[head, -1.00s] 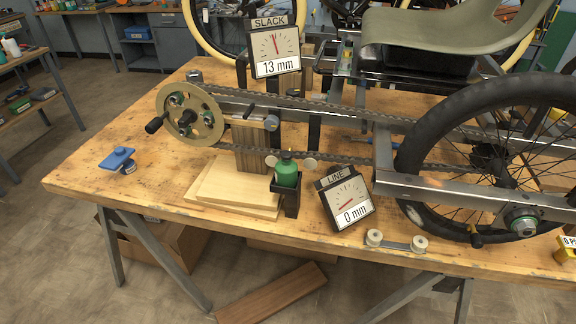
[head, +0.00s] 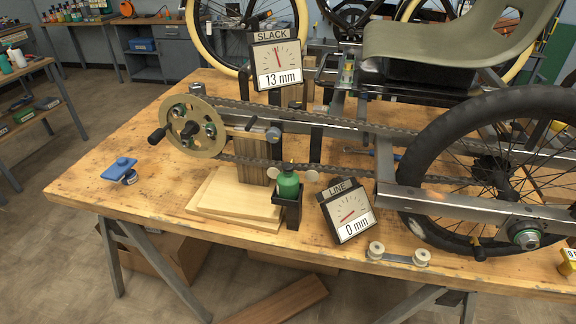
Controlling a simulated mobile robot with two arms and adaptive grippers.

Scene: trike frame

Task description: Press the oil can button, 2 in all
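A small green oil can (head: 288,184) stands upright in a black holder (head: 287,211) near the front edge of the workbench. Its dark top faces up, and the button on it is too small to make out clearly. Two pale round discs flank the can, one on each side. Neither of my grippers shows in the head view.
The wooden workbench (head: 110,190) carries a trike frame with a chainring (head: 193,127), chain and large wheel (head: 490,165). A slack gauge (head: 277,62) reads 13 mm, a line gauge (head: 346,212) 0 mm. Boards, a blue-topped part (head: 120,168) and a roller bar (head: 398,257) lie there.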

